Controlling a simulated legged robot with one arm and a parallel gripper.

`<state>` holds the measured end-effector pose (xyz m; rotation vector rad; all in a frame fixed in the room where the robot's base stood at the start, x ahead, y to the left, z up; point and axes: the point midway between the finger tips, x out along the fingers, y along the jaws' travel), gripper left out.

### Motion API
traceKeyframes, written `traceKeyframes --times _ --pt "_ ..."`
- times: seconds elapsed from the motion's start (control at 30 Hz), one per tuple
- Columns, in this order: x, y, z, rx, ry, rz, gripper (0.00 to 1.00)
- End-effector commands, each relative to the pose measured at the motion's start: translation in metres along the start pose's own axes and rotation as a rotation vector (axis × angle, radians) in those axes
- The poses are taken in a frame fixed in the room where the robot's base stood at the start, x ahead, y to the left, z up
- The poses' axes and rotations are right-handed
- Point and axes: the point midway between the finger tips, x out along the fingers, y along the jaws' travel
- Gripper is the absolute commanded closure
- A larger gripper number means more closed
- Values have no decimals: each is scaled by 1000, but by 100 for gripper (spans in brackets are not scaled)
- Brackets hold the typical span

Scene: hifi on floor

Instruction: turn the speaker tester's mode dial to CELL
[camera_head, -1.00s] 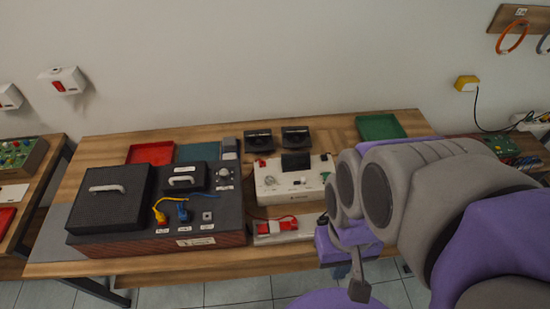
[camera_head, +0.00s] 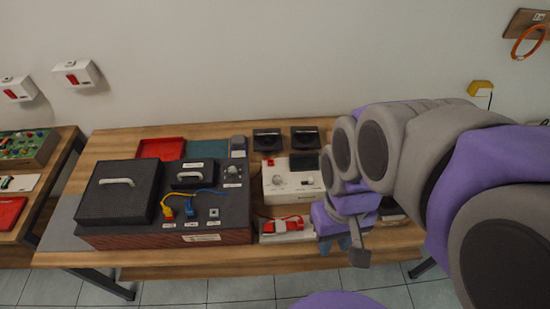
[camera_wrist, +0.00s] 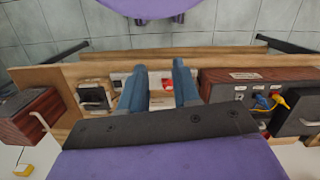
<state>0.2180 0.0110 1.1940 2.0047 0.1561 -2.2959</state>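A white box with a dark screen (camera_head: 306,163) and a pale round knob (camera_head: 305,181) stands mid-table; it looks like the speaker tester. My arm hides its right part in the head view, and the dial's lettering is too small to read. My gripper (camera_head: 335,244) hangs in front of the table, to the right of and nearer than the white box. In the wrist view its two blue fingers (camera_wrist: 160,66) are apart with nothing held. Part of the white box shows behind and beside the fingers, but its dial cannot be made out there.
A dark box (camera_head: 160,240) with a lid, a knob and yellow and blue plugs stands to the left. A red device (camera_head: 284,225) lies in front of the white box. Two black units (camera_head: 267,140) and a red tray (camera_head: 160,149) are at the back.

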Motion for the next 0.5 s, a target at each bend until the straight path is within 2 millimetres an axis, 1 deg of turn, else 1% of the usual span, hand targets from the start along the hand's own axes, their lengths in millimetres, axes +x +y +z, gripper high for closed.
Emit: traceKeyframes --times 0.03,0.1,0.27,0.3,0.37,0.43,0.5 --pt "-2 -3 -19 -43 4 -3 64" --pt "-6 -6 -45 -105 14 -5 57" --pt "-12 -15 -103 -229 41 -14 42" --pt "-12 -17 -119 -256 48 -18 41" --pt "-12 -20 -140 -295 57 -21 41" --pt "-10 -24 -167 -337 70 -24 41" --pt "-6 -28 -192 -375 76 -27 41"
